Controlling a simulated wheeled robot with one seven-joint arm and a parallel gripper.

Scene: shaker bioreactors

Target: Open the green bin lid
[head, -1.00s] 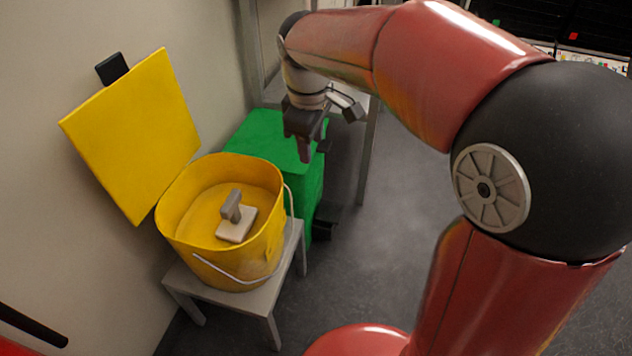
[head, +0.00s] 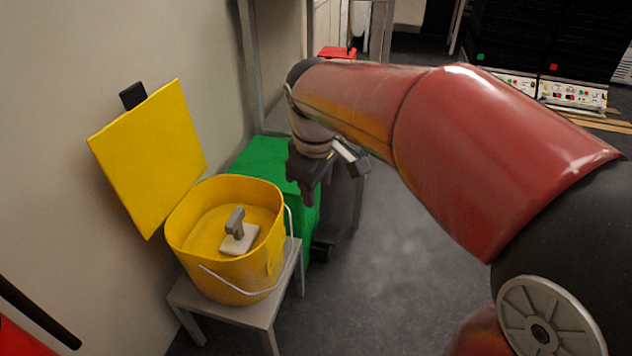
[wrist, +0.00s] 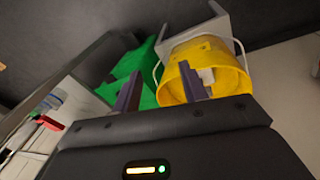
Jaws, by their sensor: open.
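The green bin (head: 303,215) stands on the floor behind and to the right of the yellow bucket, with its flat green lid (head: 256,158) closed. The bucket and my arm hide part of it. The bin also shows in the wrist view (wrist: 137,68), beyond my left finger. My gripper (head: 308,196) hangs with its fingers pointing down, in front of the bin's right side in the head view. In the wrist view my gripper (wrist: 161,88) has its fingers apart and nothing between them. I cannot tell whether a finger touches the lid.
The yellow bucket (head: 262,272) with a grey-handled block (head: 240,236) inside stands on a small grey stool (head: 250,312). Its yellow lid (head: 150,160) stands raised against the wall. A grey shelf frame (head: 247,60) rises behind the bin. The floor (head: 400,260) to the right is clear.

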